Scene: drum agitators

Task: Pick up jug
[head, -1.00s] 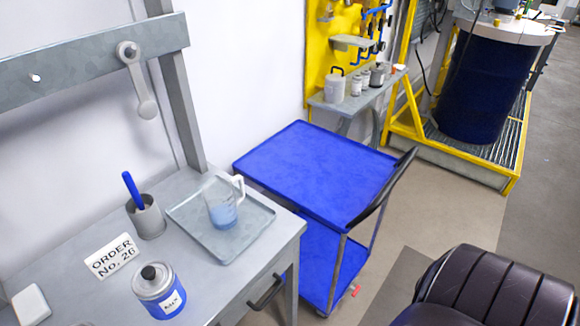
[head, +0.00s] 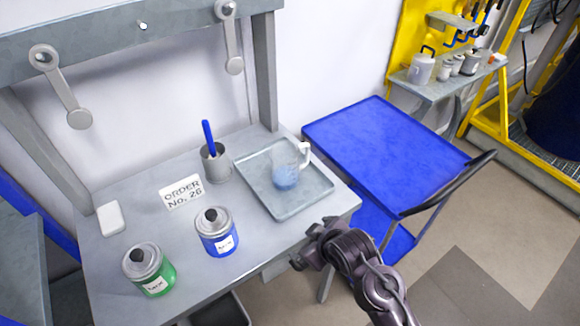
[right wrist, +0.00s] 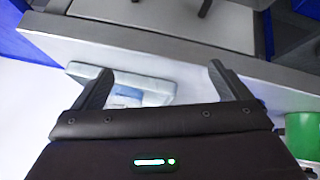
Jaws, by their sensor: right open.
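The clear jug (head: 287,177), with pale blue liquid low in it and a white handle on its right, stands upright on the grey tray (head: 259,204) at the right end of the workbench. My right gripper (head: 305,246) is just off the bench's front right corner, in front of the tray and apart from the jug. In the right wrist view its two fingers (right wrist: 158,78) are spread with nothing held between them. My left gripper is not in view.
A blue-labelled can (head: 217,232) and a green can (head: 149,271) stand on the bench. Behind them are a grey cup (head: 216,163) with a blue-handled tool, an order card (head: 181,191) and a white block (head: 111,218). A blue cart (head: 385,145) stands right of the bench.

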